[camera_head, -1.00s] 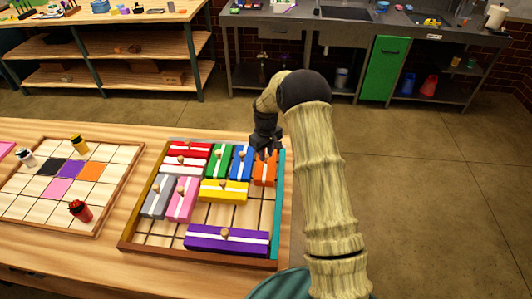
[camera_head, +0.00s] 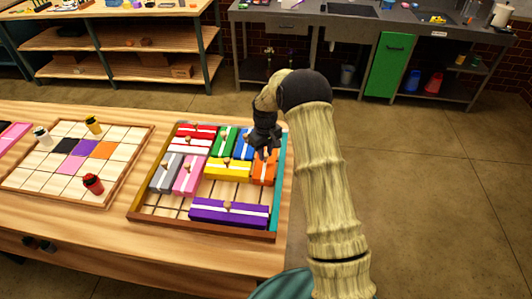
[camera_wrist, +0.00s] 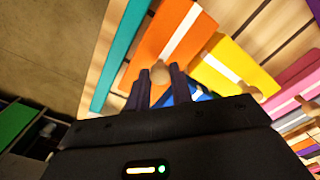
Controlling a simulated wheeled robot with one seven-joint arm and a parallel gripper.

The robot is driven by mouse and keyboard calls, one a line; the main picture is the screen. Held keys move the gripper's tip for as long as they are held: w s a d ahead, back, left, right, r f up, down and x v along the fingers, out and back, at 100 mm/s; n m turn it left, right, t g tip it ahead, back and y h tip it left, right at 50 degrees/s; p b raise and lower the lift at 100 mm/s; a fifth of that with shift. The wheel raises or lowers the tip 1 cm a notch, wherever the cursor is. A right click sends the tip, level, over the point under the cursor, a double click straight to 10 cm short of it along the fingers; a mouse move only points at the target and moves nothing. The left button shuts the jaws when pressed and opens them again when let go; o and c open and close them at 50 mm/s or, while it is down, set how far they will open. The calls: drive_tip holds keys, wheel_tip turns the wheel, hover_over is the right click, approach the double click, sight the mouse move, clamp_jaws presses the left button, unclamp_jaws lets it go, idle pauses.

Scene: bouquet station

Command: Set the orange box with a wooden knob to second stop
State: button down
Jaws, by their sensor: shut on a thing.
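The orange box (camera_head: 264,174) with a white stripe lies in the wooden tray, along its right side beside the teal strip (camera_head: 276,193). It is right of the yellow box (camera_head: 227,168) and about level with it. My gripper (camera_head: 264,152) reaches down over the orange box's far part. In the wrist view, the orange box (camera_wrist: 155,38) lies before my gripper (camera_wrist: 160,72). Its fingers are shut on the box's round wooden knob (camera_wrist: 159,76). The arm and gripper partly hide the far right corner of the tray.
The blue box (camera_head: 243,145) is up and left of the orange box. The purple box (camera_head: 228,212) lies across the near side. Bare tray cells show between the yellow and purple boxes. A second board (camera_head: 55,183) with small bottles lies to the left.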

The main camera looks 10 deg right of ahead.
drive_tip(key=shift+w+a, duration=0.15)
drive_tip(key=c, duration=1.2)
unclamp_jaws()
drive_tip(key=shift+c, duration=0.2)
drive_tip(key=shift+d, duration=0.2)
wheel_tip(320, 180, up, 17)
drive_tip(key=b, duration=0.2)
drive_tip(key=shift+r+b, duration=0.2)
drive_tip(key=shift+b, duration=0.2)
